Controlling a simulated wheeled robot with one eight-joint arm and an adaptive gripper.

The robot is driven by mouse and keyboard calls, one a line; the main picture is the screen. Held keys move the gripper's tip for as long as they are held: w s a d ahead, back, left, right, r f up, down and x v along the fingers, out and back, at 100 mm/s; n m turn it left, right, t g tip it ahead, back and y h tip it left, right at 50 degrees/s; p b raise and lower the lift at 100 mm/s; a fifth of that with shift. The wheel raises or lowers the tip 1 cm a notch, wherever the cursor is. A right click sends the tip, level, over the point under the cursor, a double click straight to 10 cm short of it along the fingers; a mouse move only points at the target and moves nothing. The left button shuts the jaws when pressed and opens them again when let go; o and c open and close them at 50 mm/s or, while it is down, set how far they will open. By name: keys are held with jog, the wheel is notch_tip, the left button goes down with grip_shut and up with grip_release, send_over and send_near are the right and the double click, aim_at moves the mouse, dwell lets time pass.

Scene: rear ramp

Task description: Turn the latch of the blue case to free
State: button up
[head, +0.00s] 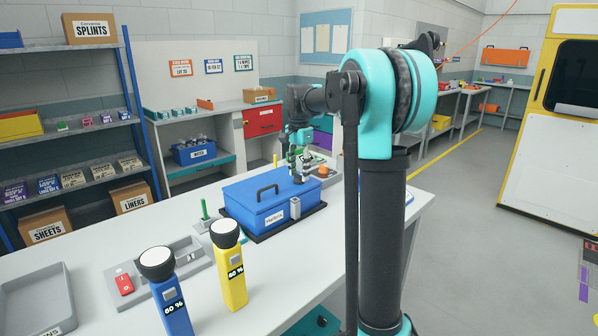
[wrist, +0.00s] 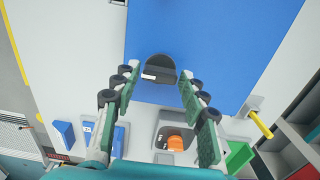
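In the wrist view, the blue lid (wrist: 215,40) fills the top middle. A dark round piece with a raised bar and a white mark (wrist: 160,70), which looks like the latch, lies near its edge. My gripper (wrist: 159,84) is open, its fingers on either side of that piece in the picture. I cannot tell whether they touch it. In the head view, my gripper (head: 298,165) is over the case's right end.
A blue torch (head: 170,300) and a yellow torch (head: 230,275) stand upright at the front. A grey tray holding a red item (head: 124,283) lies left of the case. An orange item in a grey tray (wrist: 175,143) and a green block (wrist: 238,156) lie beyond the case.

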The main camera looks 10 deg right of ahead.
aim_at(299, 174)
jog(key=shift+o, duration=0.9)
jog(key=shift+r, duration=0.1)
notch_tip(299, 174, up, 12)
jog(key=shift+s, duration=0.15)
